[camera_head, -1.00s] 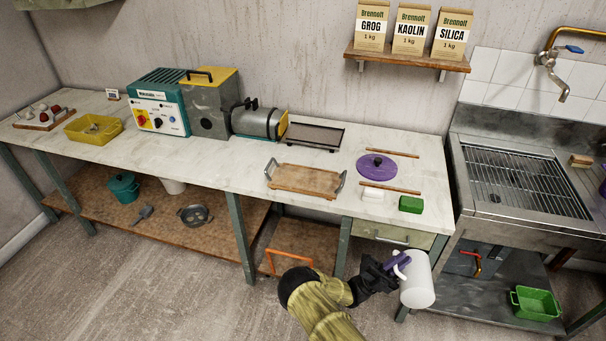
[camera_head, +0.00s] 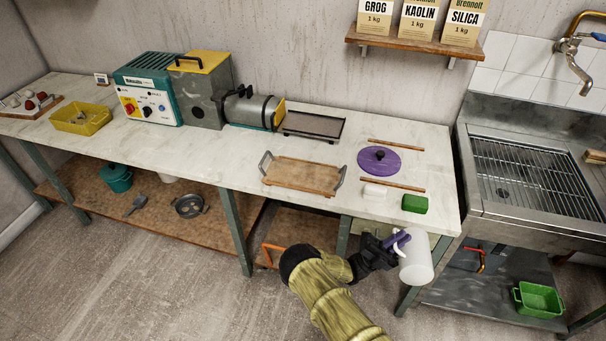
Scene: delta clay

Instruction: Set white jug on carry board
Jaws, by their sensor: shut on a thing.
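The white jug (camera_head: 417,262) is held in front of the bench's right end, below the level of the worktop. My gripper (camera_head: 397,240) is shut on the jug's handle side, with its purple fingers at the handle. The fingertips are partly hidden by the handle. The carry board (camera_head: 302,175) is a wooden tray with two grey metal handles. It lies flat and bare on the worktop, up and to the left of my gripper.
Near the board stand a white block (camera_head: 375,192), a green block (camera_head: 415,203), a purple round bat (camera_head: 379,160) and two wooden sticks (camera_head: 392,185). A dark tray (camera_head: 313,126) lies behind the board. The sink (camera_head: 530,175) is at right.

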